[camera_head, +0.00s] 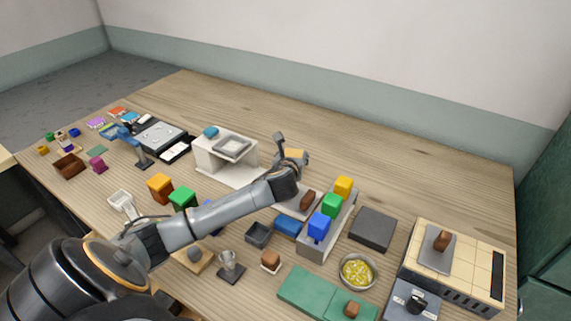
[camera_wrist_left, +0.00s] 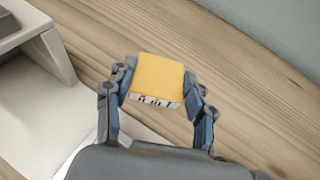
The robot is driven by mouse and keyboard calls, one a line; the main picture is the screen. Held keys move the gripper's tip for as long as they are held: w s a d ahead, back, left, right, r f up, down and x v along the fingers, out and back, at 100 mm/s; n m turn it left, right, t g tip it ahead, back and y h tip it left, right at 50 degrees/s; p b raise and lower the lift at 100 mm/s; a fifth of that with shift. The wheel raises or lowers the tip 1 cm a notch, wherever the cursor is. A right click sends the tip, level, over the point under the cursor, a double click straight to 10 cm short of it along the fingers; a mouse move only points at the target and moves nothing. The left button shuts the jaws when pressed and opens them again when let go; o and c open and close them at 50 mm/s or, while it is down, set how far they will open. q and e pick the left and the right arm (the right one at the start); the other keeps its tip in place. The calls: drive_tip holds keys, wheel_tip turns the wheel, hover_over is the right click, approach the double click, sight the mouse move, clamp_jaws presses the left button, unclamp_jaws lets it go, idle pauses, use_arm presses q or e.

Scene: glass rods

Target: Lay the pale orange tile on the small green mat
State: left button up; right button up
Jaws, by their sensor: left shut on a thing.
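My left gripper (camera_head: 290,151) reaches over the middle of the table beside the white stand. It is shut on the pale orange tile (camera_head: 296,155). In the left wrist view the tile (camera_wrist_left: 160,74) sits between the two fingers, orange face up, with a white edge bearing coloured marks facing the wrist. The tile appears held above bare wood. The small green mat (camera_head: 96,151) lies flat on the left part of the table, well away from the gripper, and looks bare. My right gripper is not in view.
A white stand (camera_head: 213,168) with a grey tray is just left of my gripper. A blue lamp-like object (camera_head: 115,133) and a magenta cube (camera_head: 98,165) stand near the small mat. A larger green mat (camera_head: 305,289) lies at the front. The table's back strip is clear.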

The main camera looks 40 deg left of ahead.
use_arm(q)
drive_tip(key=shift+f, duration=0.4)
drive_tip(key=shift+w+f, duration=0.1)
drive_tip(key=shift+f, duration=0.25)
wheel_tip(320, 180, down, 3)
drive_tip(key=shift+w+f, duration=0.1)
drive_tip(key=shift+f, duration=0.05)
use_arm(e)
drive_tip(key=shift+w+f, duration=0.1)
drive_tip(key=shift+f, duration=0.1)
use_arm(q)
drive_tip(key=shift+f, duration=0.15)
drive_tip(key=o, duration=1.1)
drive_tip(key=shift+o, duration=0.9)
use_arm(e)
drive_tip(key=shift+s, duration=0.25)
